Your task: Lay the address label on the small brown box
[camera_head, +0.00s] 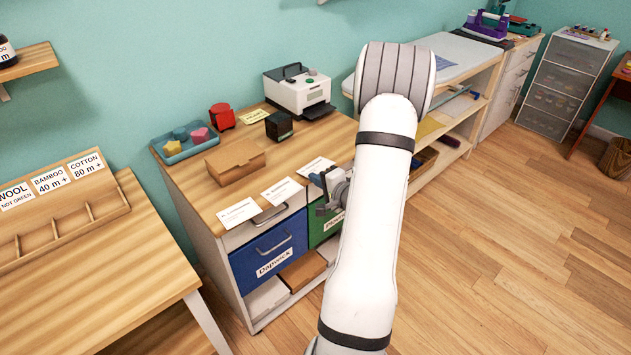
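The small brown box (235,160) sits closed on the wooden top of the cabinet. Three white printed cards lie in a row along the cabinet's front edge: a left card (237,212), a middle card (282,190) and a right card (315,168). The print is too small to tell which is the address label. My gripper (322,190) is at the front edge of the cabinet, close to the right card and apart from the brown box. My arm hides part of it, and its fingers are too small to read as open or shut.
A blue tray (160,154) with colored pieces, a red object (222,116), a black box (279,126) and a white printer (299,92) stand behind. A flat grey-rimmed object (270,214) lies by the left card. A blue drawer (268,250) is below.

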